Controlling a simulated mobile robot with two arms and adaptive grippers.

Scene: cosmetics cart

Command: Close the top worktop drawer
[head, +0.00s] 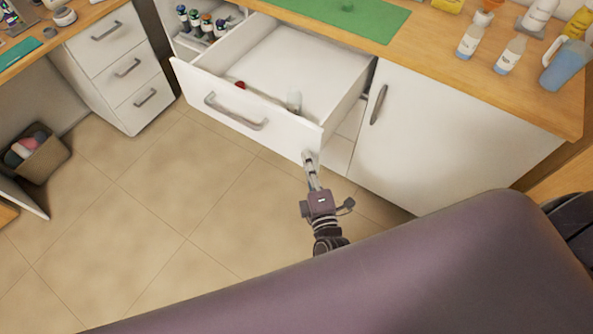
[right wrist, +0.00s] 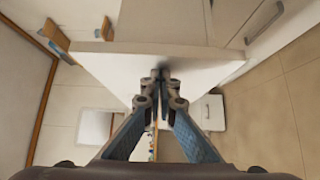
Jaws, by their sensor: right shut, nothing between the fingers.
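The top worktop drawer (head: 222,107) is pulled well out below the wooden worktop in the head view. Its white front has a grey curved handle (head: 235,112). Inside lie a brush-like item with a pale end (head: 294,101) and a small red thing (head: 240,86). My right gripper (head: 310,158) is shut and empty, with its fingertips at the lower right corner of the drawer front. In the right wrist view the shut fingertips (right wrist: 160,74) are at the edge of a white panel and seem to touch it. My left gripper is not in view.
A white cupboard door (head: 440,130) stands right of the drawer. Bottles and a blue jug (head: 566,66) stand on the worktop (head: 480,90), beside a green mat (head: 350,15). A second drawer unit (head: 120,68) and a basket (head: 38,152) are at left. The tiled floor (head: 150,210) is clear.

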